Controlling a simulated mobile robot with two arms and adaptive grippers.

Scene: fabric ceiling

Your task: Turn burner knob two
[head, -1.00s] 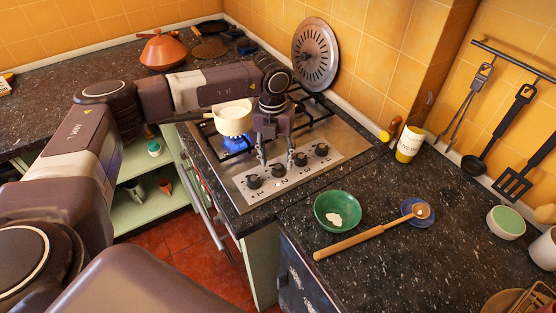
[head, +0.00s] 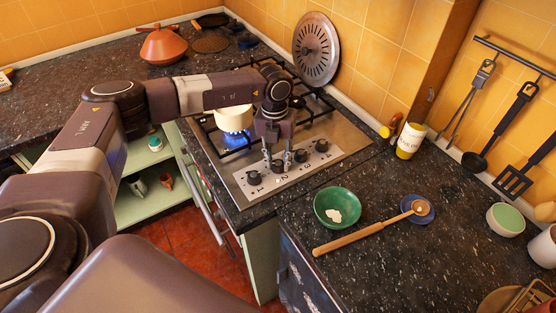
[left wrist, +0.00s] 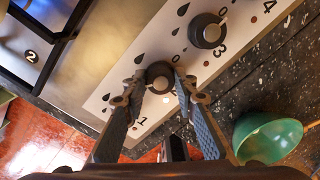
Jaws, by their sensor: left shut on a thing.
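Burner knob two (head: 278,167) is a dark round knob on the pale control strip (head: 240,186) at the front of the hob. My left gripper (head: 278,163) points down at this strip and is shut on knob two, with one finger on each side. In the left wrist view, knob two (left wrist: 160,75) shows between the fingertips, and knob three (left wrist: 207,30) stands beside it. In the head view, knob one (head: 254,178) is to the left and knob four (head: 322,146) to the right. My right gripper is not in view.
A cream pot (head: 233,118) stands over a lit blue flame (head: 235,140) close to my left arm. A green bowl (head: 338,208), a wooden spoon (head: 365,233) and a yellow-and-white cup (head: 410,140) are on the counter to the right. A round metal lid (head: 316,50) leans on the wall.

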